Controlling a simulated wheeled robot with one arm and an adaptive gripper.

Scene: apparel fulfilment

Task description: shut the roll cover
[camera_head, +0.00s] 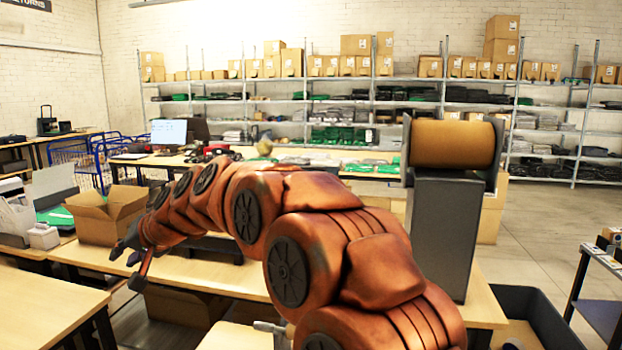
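A large brown roll (452,143) sits exposed between the dark side plates of a tall grey stand (440,235) at right. I cannot clearly tell which part is the roll cover; none lies over the front of the roll. My orange arm reaches from the lower right across the table to the left. My gripper (136,262) is at its far end, small and dark, beside the cardboard box and well left of the roll.
An open cardboard box (105,214) stands on the wooden table (235,282) near my gripper. A low dark object (222,247) lies behind my arm. A dark bin (540,318) is at lower right.

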